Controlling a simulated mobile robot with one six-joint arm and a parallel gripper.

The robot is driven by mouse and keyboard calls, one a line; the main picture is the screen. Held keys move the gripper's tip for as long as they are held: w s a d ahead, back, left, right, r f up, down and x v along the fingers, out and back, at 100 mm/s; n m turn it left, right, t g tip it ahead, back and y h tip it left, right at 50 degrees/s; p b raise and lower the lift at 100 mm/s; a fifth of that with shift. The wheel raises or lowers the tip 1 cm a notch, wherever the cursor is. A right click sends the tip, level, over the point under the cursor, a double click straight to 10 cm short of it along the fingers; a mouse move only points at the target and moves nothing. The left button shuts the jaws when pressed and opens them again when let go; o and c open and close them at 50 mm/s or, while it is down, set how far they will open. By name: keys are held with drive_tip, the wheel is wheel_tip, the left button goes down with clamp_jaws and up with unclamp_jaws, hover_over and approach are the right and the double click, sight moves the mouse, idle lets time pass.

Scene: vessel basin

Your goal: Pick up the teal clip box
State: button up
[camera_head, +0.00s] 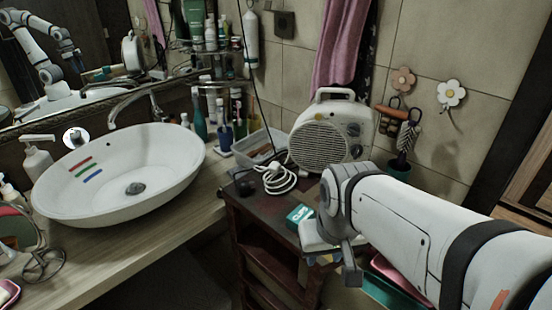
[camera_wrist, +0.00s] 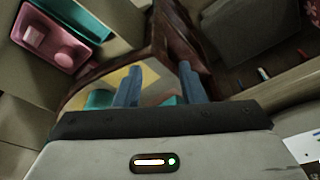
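The teal clip box (camera_head: 300,214) lies on top of the dark red-brown wooden cabinet (camera_head: 262,208), near its right side, with pale lettering on it. My arm's wrist end is just to the right of the box in the head view. My gripper (camera_wrist: 159,74) shows in the wrist view with its two blue-grey fingers apart and nothing held between them. A teal patch shows beside the left finger in the wrist view; I cannot tell whether it is the clip box. In the head view my fingertips are not clear.
A white fan heater (camera_head: 331,137) stands at the cabinet's back, with a coiled white cable (camera_head: 279,178) and a clear tray (camera_head: 258,147) near it. A white basin (camera_head: 120,175) is on the counter at left. A pink tray (camera_wrist: 68,48) shows in the wrist view.

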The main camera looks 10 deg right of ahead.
drive_tip(key=shift+w+a, duration=0.1)
drive_tip(key=shift+w, duration=0.3)
drive_tip(key=shift+o, duration=0.2)
drive_tip(key=shift+r, duration=0.1)
